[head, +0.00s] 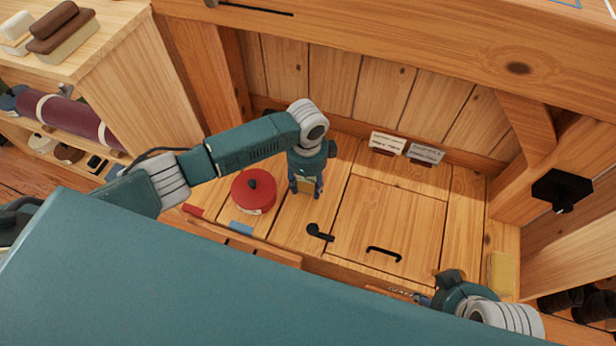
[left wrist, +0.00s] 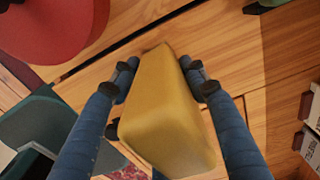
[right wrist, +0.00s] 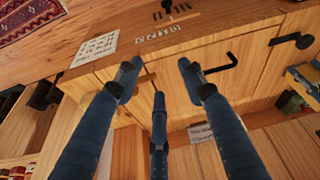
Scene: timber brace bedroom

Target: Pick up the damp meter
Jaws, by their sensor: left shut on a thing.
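My left gripper (head: 305,187) is over the wooden bench, to the right of the red round lidded pot. Its fingers are shut on a yellow block-like thing, which looks like the damp meter (left wrist: 165,105). In the left wrist view the fingers press on both sides of it; its display or markings do not show. In the head view only a small yellow part of the damp meter (head: 303,186) shows between the fingers. My right gripper (right wrist: 155,80) is open and empty at the front right of the bench; in the head view its fingers are partly hidden.
The red pot (head: 254,192) stands left of my left gripper. A panel with a black handle (head: 384,254) and a black latch (head: 319,232) lie to the right. Two labels (head: 387,143) stand at the back. A yellow pad (head: 500,275) lies at the right. A wooden beam overhangs the back.

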